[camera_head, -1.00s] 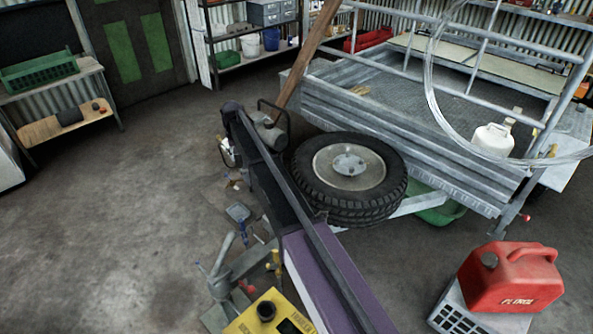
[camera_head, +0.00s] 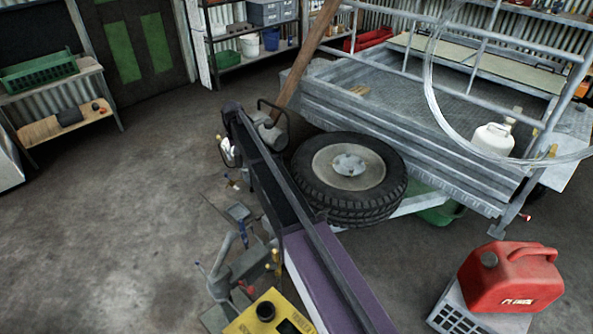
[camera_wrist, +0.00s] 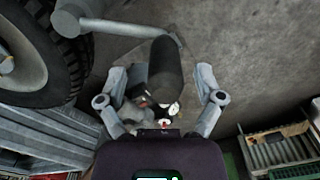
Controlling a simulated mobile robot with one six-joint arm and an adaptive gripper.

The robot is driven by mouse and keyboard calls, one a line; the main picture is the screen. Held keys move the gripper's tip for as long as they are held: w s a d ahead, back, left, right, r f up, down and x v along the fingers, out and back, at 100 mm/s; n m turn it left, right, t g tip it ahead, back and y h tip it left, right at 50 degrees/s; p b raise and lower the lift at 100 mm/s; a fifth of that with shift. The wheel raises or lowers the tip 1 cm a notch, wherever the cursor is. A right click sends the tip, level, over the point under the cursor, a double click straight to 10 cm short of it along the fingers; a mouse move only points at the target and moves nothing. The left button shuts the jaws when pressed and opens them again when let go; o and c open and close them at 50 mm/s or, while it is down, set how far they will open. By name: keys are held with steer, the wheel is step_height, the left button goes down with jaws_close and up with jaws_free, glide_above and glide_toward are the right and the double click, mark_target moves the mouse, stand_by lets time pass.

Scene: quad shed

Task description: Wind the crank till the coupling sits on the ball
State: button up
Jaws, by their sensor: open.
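In the wrist view, the crank's dark cylindrical grip (camera_wrist: 166,72) lies in line with the gap between the fingers of my gripper (camera_wrist: 160,84). The fingers are open, with visible space on both sides of the grip; I cannot tell whether they reach around it. The crank's pale rod (camera_wrist: 118,28) runs left from the grip to a grey tube (camera_wrist: 25,72) beside the tyre. In the head view, the gripper (camera_head: 226,150) is mostly hidden behind my arm. I cannot make out the coupling or the ball.
The spare wheel (camera_head: 349,178) lies close beside my arm, in front of the grey trailer (camera_head: 400,140). A red petrol can (camera_head: 510,278) stands on a grey crate (camera_head: 455,313) at lower right. A yellow box (camera_head: 268,315) is at the bottom. The concrete floor at left is clear.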

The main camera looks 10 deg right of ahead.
steer(key=shift+r+p, duration=4.9)
steer(key=shift+r, duration=0.1)
steer(key=shift+s, duration=0.1)
steer(key=s+d, duration=0.6)
steer(key=s, duration=0.6)
steer(key=s+d+r+p, duration=0.1)
steer(key=s+d, duration=0.6)
steer(key=s, duration=0.6)
steer(key=s+d+r+p, duration=0.1)
steer(key=s+d, duration=0.5)
steer(key=s, duration=0.6)
steer(key=shift+s+d+r+m, duration=0.15)
steer(key=shift+r+m, duration=0.05)
steer(key=shift+m, duration=0.2)
